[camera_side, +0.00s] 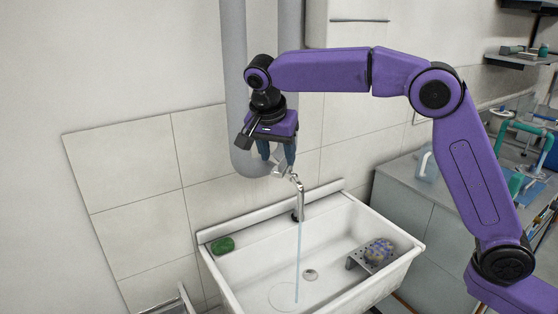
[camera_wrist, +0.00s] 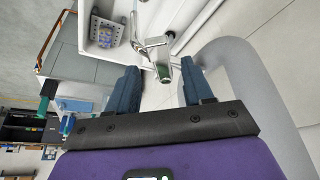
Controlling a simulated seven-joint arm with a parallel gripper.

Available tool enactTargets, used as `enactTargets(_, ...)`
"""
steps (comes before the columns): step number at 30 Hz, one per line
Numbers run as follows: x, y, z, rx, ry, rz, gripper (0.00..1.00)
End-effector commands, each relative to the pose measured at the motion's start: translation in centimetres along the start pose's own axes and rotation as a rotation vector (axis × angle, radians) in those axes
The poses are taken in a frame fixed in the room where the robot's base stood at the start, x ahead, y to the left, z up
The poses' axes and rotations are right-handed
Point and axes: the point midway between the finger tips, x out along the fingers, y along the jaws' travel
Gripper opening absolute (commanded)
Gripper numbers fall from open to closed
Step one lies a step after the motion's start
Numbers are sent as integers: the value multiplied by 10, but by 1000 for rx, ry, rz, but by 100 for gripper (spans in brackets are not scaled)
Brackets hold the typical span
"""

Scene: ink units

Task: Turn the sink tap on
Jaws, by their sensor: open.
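The silver sink tap (camera_side: 298,200) stands at the back edge of the white sink (camera_side: 232,272). A thin bluish stream of water (camera_side: 298,255) runs from its spout into the basin, with a ripple ring at the bottom. My gripper (camera_side: 278,162) is just above the tap, pointing down. In the wrist view its two dark blue fingers are apart, and the tap's handle (camera_wrist: 163,72) shows between or just beyond their tips. I cannot tell whether a finger touches the handle. The tap body (camera_wrist: 150,43) shows beyond it.
A green sponge (camera_side: 223,245) lies on the sink's left ledge. A metal rack (camera_side: 371,254) with a bluish-brown item sits at the basin's right. Thick grey pipes (camera_side: 236,70) run down the wall close behind my gripper. A counter with lab items is at the right.

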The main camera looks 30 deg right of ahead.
Motion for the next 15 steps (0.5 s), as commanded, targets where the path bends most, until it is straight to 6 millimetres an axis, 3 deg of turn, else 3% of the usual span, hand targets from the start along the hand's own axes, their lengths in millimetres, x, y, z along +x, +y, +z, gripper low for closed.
enactTargets(6,24,0,0,0,1,3,51)
enactTargets(15,30,0,0,0,1,0,51)
